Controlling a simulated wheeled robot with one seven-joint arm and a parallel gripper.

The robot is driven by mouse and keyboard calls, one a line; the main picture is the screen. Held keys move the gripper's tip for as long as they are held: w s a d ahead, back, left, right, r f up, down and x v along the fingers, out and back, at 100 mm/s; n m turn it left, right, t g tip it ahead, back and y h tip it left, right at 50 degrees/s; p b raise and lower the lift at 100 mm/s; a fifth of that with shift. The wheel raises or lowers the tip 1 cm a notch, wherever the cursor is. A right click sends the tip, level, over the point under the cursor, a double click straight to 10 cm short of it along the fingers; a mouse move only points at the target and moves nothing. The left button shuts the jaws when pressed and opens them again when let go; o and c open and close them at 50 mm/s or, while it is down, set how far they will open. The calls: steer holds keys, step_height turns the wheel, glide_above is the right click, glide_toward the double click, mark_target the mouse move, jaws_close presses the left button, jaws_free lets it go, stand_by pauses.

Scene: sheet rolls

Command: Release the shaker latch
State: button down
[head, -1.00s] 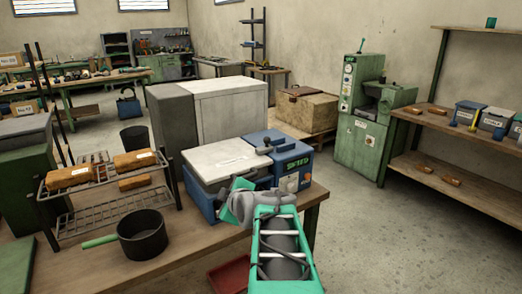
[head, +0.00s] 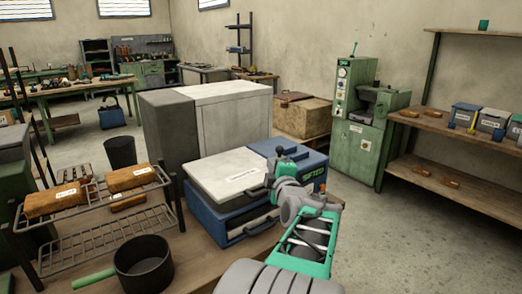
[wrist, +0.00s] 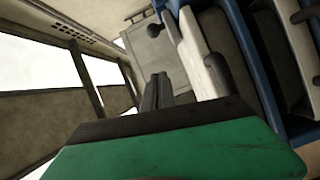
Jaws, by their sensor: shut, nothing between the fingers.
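The shaker is a blue box (head: 205,208) with a pale, labelled lid (head: 228,166) and a blue section with a green display on its right. It stands on the bench beyond my arm. My gripper (head: 271,168) is over the lid's right side, by the blue section, and hides part of it. In the wrist view the shut, empty dark fingers (wrist: 157,92) are beside the pale lid edge (wrist: 200,60). A dark rounded knob (wrist: 214,62) shows just right of the fingertips, apart from them in the picture; it may belong to the latch. Whether the latch is engaged I cannot tell.
A wire rack with brown blocks (head: 128,178) and a dark pot (head: 143,262) stand left on the bench. A large grey cabinet (head: 225,115) is behind the shaker. A green machine (head: 358,125) and open floor lie to the right.

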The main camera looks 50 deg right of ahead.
steer(key=shift+w, duration=0.1)
steer(key=shift+w, duration=0.25)
steer(key=p, duration=0.2)
glide_above(264, 170)
steer(key=shift+a+f, duration=0.15)
steer(key=d, duration=0.1)
steer(key=s+d, duration=0.1)
steer(key=d, duration=0.1)
steer(key=shift+s+d+f+p, duration=0.25)
steer(key=shift+f+p, duration=0.1)
steer(key=shift+d+f, duration=0.1)
steer(key=shift+d, duration=0.1)
